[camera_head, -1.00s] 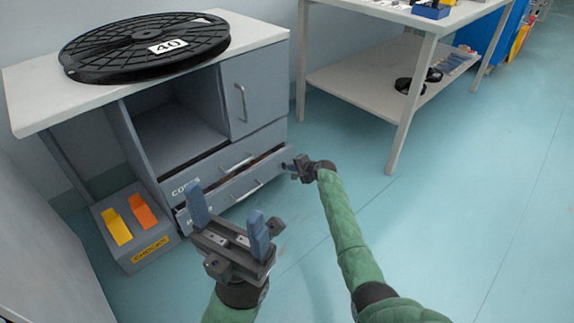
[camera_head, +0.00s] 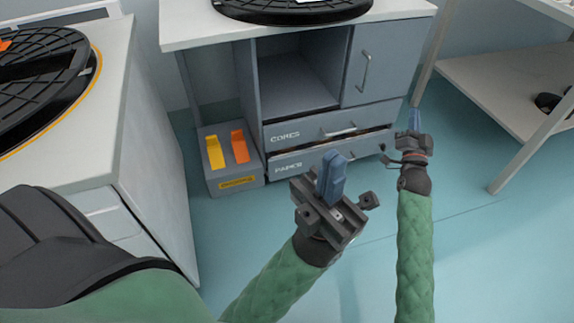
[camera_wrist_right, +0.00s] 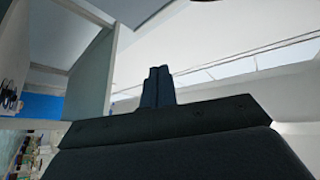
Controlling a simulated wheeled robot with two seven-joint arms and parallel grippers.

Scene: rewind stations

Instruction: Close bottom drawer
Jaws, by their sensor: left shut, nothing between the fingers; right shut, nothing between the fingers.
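The bottom drawer (camera_head: 307,160), labelled PAPER, is in the lower part of the grey cabinet in the head view. It stands slightly out, with a dark gap above its front, widest to the right. Its handle is partly hidden by my left gripper. My left gripper (camera_head: 332,177) is shut and empty, in front of the drawer in the picture; I cannot tell if it touches. My right gripper (camera_head: 414,121) is shut and empty by the drawer's right end; contact is unclear. Its closed fingers (camera_wrist_right: 158,87) also show in the right wrist view.
The upper drawer (camera_head: 330,127) looks closed under an open shelf and a door (camera_head: 385,62). A grey box (camera_head: 236,182) with yellow and orange pieces stands left of the drawers. A white-topped counter (camera_head: 110,120) is at left, a table leg (camera_head: 530,145) at right. Floor in front is clear.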

